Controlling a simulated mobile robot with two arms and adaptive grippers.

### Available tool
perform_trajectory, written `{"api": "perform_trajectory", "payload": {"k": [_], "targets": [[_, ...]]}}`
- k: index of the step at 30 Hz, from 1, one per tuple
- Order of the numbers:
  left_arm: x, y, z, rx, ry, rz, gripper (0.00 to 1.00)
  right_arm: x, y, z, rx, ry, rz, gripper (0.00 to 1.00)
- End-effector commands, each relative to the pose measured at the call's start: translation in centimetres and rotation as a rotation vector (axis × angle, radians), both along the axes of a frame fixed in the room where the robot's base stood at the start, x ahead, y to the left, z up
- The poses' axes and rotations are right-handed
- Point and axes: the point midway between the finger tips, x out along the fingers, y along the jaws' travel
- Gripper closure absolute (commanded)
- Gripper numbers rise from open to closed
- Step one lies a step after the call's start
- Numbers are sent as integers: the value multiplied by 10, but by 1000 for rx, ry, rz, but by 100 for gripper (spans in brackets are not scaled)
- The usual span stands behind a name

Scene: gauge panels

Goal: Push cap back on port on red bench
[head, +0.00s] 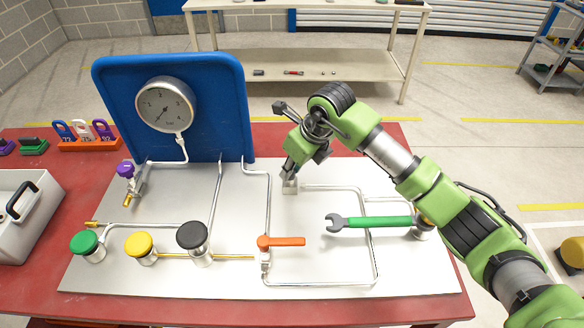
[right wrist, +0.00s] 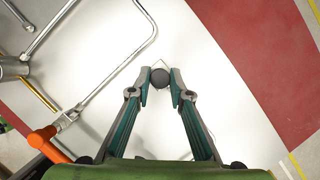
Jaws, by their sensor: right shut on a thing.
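My right gripper (head: 289,176) reaches in from the right and points down at a small metal port block (head: 290,187) on the panel of the red bench (head: 40,285). In the right wrist view its fingertips (right wrist: 161,80) are closed on a dark grey round cap (right wrist: 160,77). The cap lies in line with the port block, whose pale corner shows just beyond it. The fingers mostly hide the cap in the head view, and I cannot tell whether it touches the port. My left gripper is not in view.
A pressure gauge (head: 165,105) sits on a blue board (head: 232,100). Thin pipes run around the port. An orange lever (head: 285,241) and a green-handled wrench (head: 375,222) are close by. Green (head: 84,242), yellow (head: 139,243) and black (head: 192,236) knobs stand at the left.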

Motion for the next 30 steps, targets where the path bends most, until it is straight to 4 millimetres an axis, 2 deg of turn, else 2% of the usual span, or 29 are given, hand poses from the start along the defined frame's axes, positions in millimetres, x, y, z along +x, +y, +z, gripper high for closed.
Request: {"api": "perform_trajectory", "payload": {"k": [15, 16, 18, 30], "targets": [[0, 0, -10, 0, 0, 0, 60, 0, 0, -11, 0, 0, -1, 90], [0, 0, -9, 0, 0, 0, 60, 0, 0, -10, 0, 0, -1, 73], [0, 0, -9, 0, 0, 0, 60, 0, 0, -10, 0, 0, -1, 62], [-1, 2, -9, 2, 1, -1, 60, -1, -2, -5, -1, -2, -1, 62]]}}
